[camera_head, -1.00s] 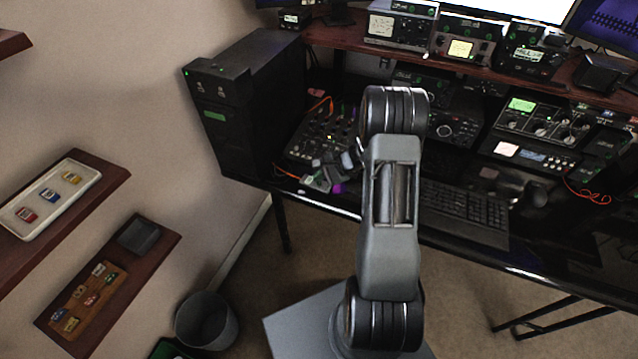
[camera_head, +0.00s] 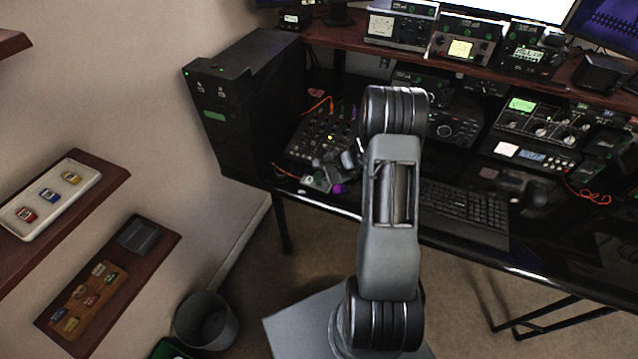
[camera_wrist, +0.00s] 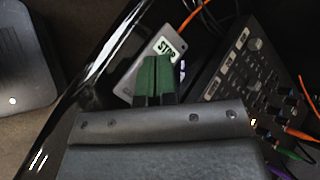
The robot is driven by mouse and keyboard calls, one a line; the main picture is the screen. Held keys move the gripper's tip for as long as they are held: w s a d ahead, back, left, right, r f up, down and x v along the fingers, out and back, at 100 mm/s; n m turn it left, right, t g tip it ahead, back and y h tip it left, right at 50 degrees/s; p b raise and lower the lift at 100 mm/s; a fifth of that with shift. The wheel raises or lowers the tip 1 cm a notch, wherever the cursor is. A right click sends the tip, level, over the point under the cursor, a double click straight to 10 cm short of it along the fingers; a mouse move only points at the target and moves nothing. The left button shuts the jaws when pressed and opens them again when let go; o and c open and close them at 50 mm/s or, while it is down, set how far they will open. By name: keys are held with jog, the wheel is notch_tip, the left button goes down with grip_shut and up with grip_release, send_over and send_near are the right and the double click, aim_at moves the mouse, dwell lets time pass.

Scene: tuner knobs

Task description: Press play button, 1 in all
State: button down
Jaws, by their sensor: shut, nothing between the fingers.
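In the wrist view a small grey box (camera_wrist: 134,72) lies on the black desk with a pale label reading STOP (camera_wrist: 167,49). My gripper (camera_wrist: 156,66) is shut and empty, its dark green fingertips over the box just below that label. They hide part of the box's top, and no play label or button can be read. I cannot tell whether the fingertips touch the box. In the head view the small box (camera_head: 317,182) is at the desk's front edge, left of my arm, and my gripper is largely hidden there.
A mixer with knobs (camera_wrist: 255,75) stands right of the box, with orange, green and purple cables near it. A black computer tower (camera_head: 245,105) stands left of the mixer. A keyboard (camera_head: 465,212) and radio gear are right of my arm.

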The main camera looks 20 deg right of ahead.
aim_at(320, 184)
jog(key=shift+f, duration=0.15)
jog(key=shift+f+b, duration=0.3)
jog(key=shift+b, duration=0.35)
jog(key=shift+f+b, duration=0.25)
jog(key=shift+b, duration=0.1)
dwell(0.4)
dwell(0.4)
jog(key=shift+r+p, duration=0.3)
jog(key=shift+r, duration=0.45)
jog(key=shift+r+p, duration=1.55)
jog(key=shift+r, duration=0.95)
